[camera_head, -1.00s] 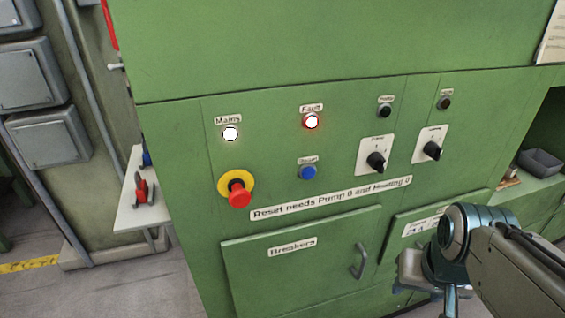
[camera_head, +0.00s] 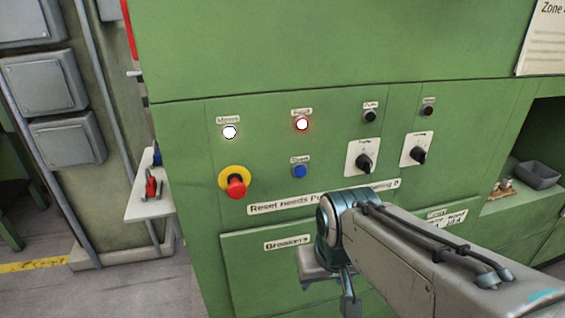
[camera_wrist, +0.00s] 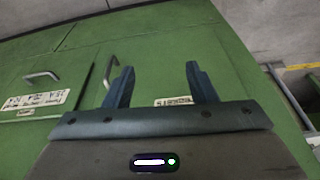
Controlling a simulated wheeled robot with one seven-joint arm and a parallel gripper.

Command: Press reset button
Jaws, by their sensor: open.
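The blue reset button (camera_head: 300,170) sits on the green control panel, below the lit red-ringed Fault lamp (camera_head: 302,124). A label strip (camera_head: 270,207) below it reads "Reset needs Pump ... Heating 0", partly hidden by my arm. The Pump knob (camera_head: 365,162) and the Heating knob (camera_head: 417,155) are black on white plates to the right. In the wrist view my gripper (camera_wrist: 160,82) is open and empty, facing the lower green doors. The reset button is not visible there. In the head view my arm's end is below the button, apart from it.
A red emergency stop (camera_head: 236,187) on a yellow ring sticks out left of the button. The white Mains lamp (camera_head: 230,132) is lit. Door handles (camera_wrist: 109,70) protrude from the lower doors. A small shelf (camera_head: 150,206) with red-handled tools juts out at the left.

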